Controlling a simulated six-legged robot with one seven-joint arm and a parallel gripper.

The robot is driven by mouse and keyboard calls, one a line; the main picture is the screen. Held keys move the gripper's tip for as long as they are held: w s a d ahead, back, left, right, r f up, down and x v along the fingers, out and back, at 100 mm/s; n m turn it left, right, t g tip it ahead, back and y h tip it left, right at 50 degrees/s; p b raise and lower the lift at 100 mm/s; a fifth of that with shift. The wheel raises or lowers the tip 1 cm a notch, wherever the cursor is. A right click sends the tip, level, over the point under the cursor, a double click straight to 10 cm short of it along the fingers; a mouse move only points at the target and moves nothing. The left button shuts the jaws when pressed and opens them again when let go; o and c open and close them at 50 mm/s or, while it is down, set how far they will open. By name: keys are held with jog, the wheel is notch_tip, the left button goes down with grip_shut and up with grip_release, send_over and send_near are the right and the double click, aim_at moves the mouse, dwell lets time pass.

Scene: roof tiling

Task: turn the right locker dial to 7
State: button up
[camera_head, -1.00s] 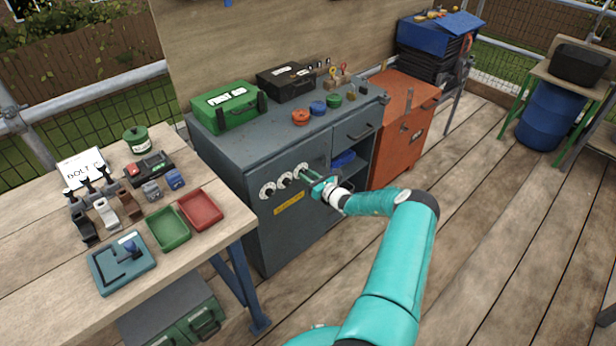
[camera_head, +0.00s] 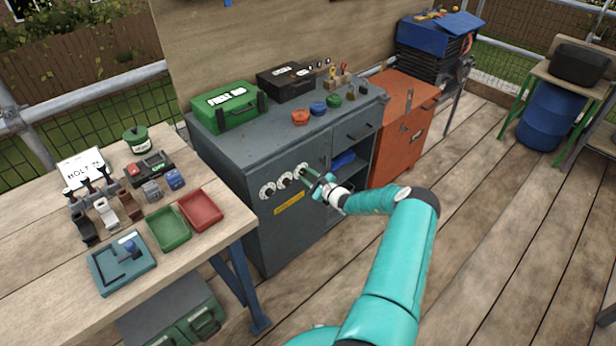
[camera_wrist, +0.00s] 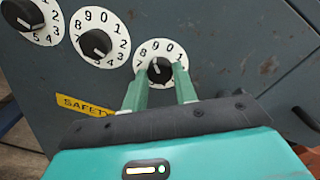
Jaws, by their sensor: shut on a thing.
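The grey locker (camera_head: 262,225) carries three white numbered dials with black knobs on its front. The right dial (camera_head: 302,169) is partly covered by my gripper (camera_head: 309,175) in the head view. In the wrist view the right dial (camera_wrist: 152,51) shows 8, 9, 0 and 1 along its upper edge. My gripper (camera_wrist: 165,77) is shut on its black knob (camera_wrist: 160,70), one green finger on each side. The dial's lower numbers are hidden, and I cannot tell which number is set. The middle dial (camera_wrist: 116,60) and left dial (camera_wrist: 47,35) sit beside it, clear of the fingers.
A yellow safety label (camera_wrist: 80,105) is below the dials. A green first aid box (camera_head: 228,105) and a black case (camera_head: 287,80) stand on the locker top. A wooden workbench (camera_head: 40,242) with trays is at left.

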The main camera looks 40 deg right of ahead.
jog(key=n, duration=1.1)
jog(key=shift+n+h, duration=0.3)
dwell(0.4)
jog(key=o, duration=1)
jog(key=s, duration=1.4)
jog(key=shift+r, duration=0.25)
jog(key=shift+w, duration=0.1)
